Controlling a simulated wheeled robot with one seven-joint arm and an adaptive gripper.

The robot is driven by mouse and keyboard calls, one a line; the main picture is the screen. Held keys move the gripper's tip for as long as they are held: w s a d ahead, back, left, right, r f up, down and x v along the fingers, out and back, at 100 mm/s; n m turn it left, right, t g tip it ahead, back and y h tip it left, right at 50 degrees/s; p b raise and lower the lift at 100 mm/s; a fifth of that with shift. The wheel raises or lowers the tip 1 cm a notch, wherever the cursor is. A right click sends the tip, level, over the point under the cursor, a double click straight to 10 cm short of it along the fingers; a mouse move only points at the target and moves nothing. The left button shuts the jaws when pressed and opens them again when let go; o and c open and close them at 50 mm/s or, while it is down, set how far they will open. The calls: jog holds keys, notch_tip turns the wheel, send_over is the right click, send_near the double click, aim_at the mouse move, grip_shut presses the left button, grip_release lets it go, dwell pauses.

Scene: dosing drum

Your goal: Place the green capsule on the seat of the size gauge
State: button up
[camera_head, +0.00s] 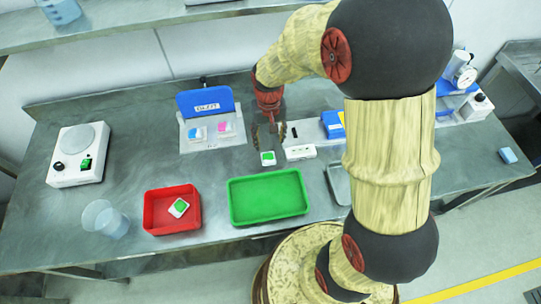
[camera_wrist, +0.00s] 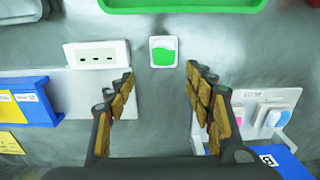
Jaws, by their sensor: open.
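A white block with a green face, which looks like the green capsule (camera_head: 268,159), lies on the steel table in front of my gripper (camera_head: 269,138). In the wrist view the green capsule (camera_wrist: 163,51) sits just beyond the fingertips, centred between them and apart from both. My gripper (camera_wrist: 160,82) is open and empty. A similar white and green piece (camera_head: 179,207) lies in the red tray (camera_head: 158,228). I cannot tell for sure which fixture is the size gauge; a dial device (camera_head: 462,73) stands at the far right.
A white slotted block (camera_head: 300,152) lies close beside the capsule. A green tray (camera_head: 266,206) is in front. A station with a blue sign (camera_head: 205,101) holds blue and pink pieces. A scale (camera_head: 80,155) and clear cups (camera_head: 103,218) stand left. The table between scale and station is clear.

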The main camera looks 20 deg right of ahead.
aim_at(268, 155)
jog(key=shift+a+f, duration=0.2)
jog(key=shift+f, duration=0.25)
jog(key=shift+d+f+b, duration=0.1)
jog(key=shift+f+b, duration=0.3)
jog(key=shift+f, duration=0.5)
jog(key=f, duration=0.1)
jog(key=f+b, duration=0.1)
jog(key=f, duration=0.3)
jog(key=shift+s+a+b, duration=0.2)
jog(key=shift+a+b, duration=0.1)
jog(key=shift+b, duration=0.05)
jog(key=shift+c, duration=1.1)
jog(key=c, duration=0.7)
jog(key=shift+c, duration=0.3)
